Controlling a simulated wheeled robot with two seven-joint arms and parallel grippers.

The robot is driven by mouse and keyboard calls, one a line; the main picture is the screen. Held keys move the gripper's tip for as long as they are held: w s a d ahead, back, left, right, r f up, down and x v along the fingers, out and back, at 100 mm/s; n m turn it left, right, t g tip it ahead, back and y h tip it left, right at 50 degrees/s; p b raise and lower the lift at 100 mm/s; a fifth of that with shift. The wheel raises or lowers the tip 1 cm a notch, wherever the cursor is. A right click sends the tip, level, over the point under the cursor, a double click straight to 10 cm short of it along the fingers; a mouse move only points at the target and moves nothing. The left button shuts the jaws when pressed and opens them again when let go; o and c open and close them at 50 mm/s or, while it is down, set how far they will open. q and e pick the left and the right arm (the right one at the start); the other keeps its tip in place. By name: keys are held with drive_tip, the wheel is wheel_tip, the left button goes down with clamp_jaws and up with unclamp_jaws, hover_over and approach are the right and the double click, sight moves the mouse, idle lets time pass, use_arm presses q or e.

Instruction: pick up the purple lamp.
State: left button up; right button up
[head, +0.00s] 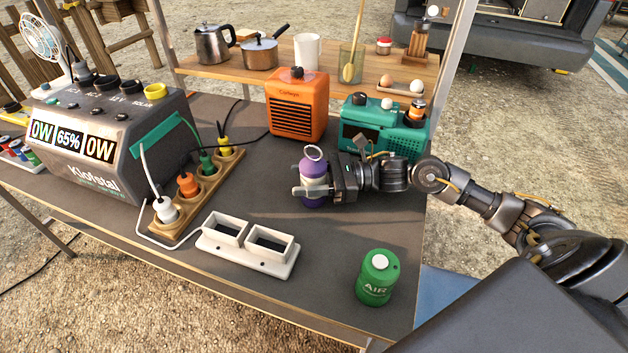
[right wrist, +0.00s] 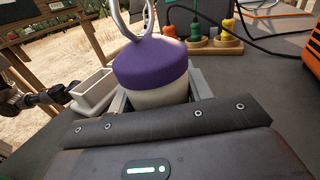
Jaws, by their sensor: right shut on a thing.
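The purple lamp (head: 314,169) has a purple cap, a pale middle, a purple base and a ring handle on top. It is upright at the middle of the grey table in the head view. My right gripper (head: 312,190) reaches it from the right and is shut around its pale middle. In the right wrist view the lamp (right wrist: 150,65) stands between the fingers, its lower part hidden by the gripper body. I cannot tell whether its base touches the table.
An orange heater (head: 296,105) and a teal radio (head: 380,132) stand behind the lamp. A white double holder (head: 248,246) lies front left, a green air canister (head: 377,278) front right. A power strip (head: 197,190) and a power station (head: 105,135) are left.

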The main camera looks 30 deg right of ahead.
sight(308, 167)
drive_tip(key=shift+r, duration=0.1)
